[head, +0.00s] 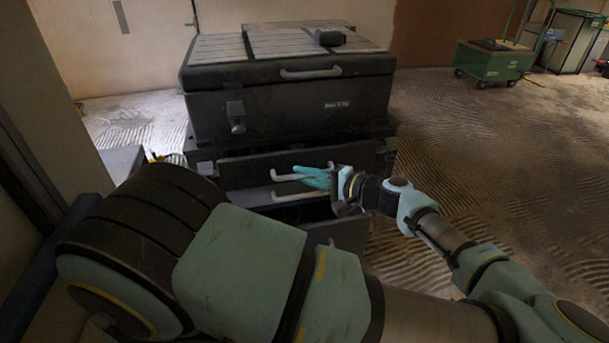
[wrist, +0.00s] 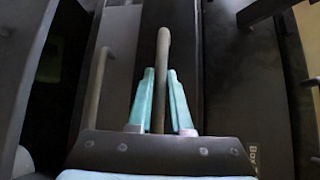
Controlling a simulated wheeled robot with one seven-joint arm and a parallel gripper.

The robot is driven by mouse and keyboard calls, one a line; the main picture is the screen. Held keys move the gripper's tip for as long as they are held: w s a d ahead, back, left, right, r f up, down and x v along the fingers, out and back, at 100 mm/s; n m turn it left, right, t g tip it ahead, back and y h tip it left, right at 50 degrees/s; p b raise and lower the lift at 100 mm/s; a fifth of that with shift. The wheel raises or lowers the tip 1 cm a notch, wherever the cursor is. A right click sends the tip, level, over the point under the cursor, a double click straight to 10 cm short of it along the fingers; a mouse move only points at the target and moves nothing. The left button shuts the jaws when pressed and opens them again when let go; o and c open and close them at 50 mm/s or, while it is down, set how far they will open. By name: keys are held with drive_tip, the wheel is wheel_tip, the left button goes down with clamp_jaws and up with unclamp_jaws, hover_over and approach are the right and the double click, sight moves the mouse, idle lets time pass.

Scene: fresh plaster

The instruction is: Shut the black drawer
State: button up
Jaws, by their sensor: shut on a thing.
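The black drawer (head: 245,173) is in the lower part of a dark tool chest, below its large upper box. Its pale bar handle (head: 282,177) runs across the front. My gripper (head: 307,174) has teal fingers and reaches this handle from the right in the head view. In the wrist view, the handle (wrist: 163,55) runs between the two fingers of my gripper (wrist: 161,85), which are shut on it. How far out the drawer stands is hard to tell, as my arm hides part of the chest.
A second handle (head: 298,197) sits just below; it shows at left in the wrist view (wrist: 95,85). The upper box (head: 290,105) carries a small dark object (head: 330,38). A green cart (head: 492,63) stands far right. Open ridged floor (head: 500,150) lies right; a wall stands left.

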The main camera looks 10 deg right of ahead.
sight(305, 165)
clamp_jaws()
idle(0.8)
drive_tip(key=shift+w+a+p, duration=0.2)
drive_tip(key=shift+w+p, duration=0.15)
drive_tip(key=shift+w, duration=1.9)
drive_tip(key=o, duration=0.6)
unclamp_jaws()
drive_tip(key=shift+a, duration=0.1)
drive_tip(key=shift+r, duration=0.1)
